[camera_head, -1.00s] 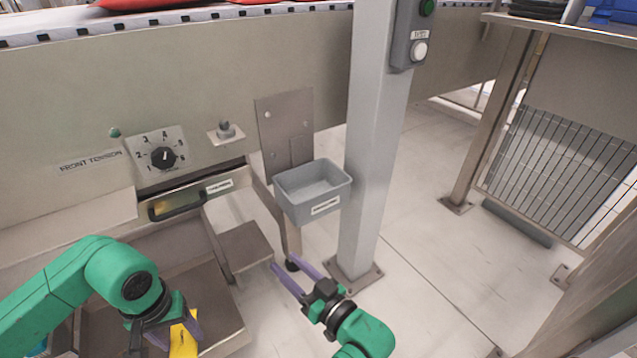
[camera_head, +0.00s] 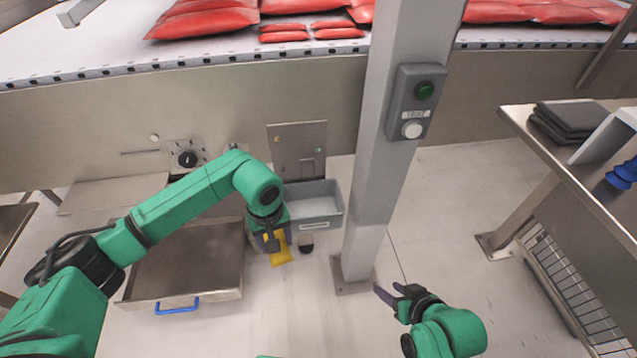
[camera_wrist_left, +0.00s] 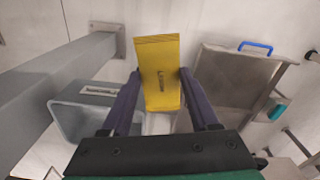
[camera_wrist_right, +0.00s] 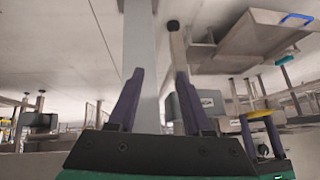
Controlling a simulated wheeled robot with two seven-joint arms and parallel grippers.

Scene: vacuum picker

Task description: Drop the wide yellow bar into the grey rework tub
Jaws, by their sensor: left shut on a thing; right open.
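The wide yellow bar (camera_head: 280,250) hangs from my left gripper (camera_head: 270,236) in the head view, just left of the grey rework tub. In the left wrist view the bar (camera_wrist_left: 159,72) sits between the two purple fingers (camera_wrist_left: 160,98). The grey rework tub (camera_head: 318,222) is fixed to the machine front beside the grey post and shows no content in the part I see. It also shows in the left wrist view (camera_wrist_left: 62,122), left of the fingers. My right gripper (camera_head: 388,292) is open and empty, low and right of the post.
The grey post (camera_head: 372,200) stands right of the tub and carries a button box (camera_head: 410,100). A metal drawer tray (camera_head: 188,262) with a blue handle lies left of the tub. A metal bench (camera_head: 570,150) stands at the right. Red bags (camera_head: 205,18) lie on the conveyor.

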